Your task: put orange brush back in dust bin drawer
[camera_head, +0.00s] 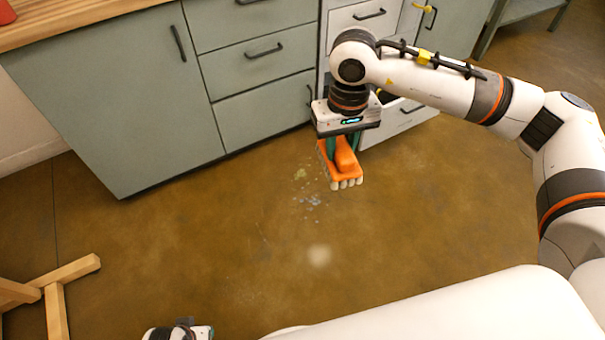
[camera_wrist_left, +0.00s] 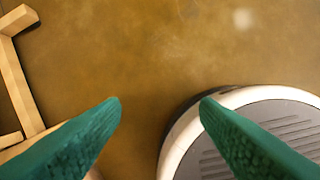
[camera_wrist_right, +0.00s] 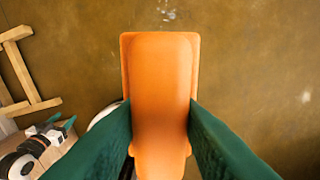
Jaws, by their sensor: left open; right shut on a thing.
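The orange brush (camera_head: 345,160) with pale bristles hangs in my right gripper (camera_head: 341,146), above the floor in front of the cabinets. In the right wrist view the brush (camera_wrist_right: 162,80) sits between both green fingers of the right gripper (camera_wrist_right: 160,108), which touch its sides. A white lower drawer (camera_head: 402,122) stands behind the right gripper and looks pulled out, with a dark gap at its top. My arm hides part of it, and its contents cannot be made out. My left gripper (camera_wrist_left: 160,101) is open and empty over the floor.
Pale debris (camera_head: 312,201) lies on the brown floor left of the brush. Green cabinets (camera_head: 120,120) line the back. A wooden stand (camera_head: 57,300) is at lower left.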

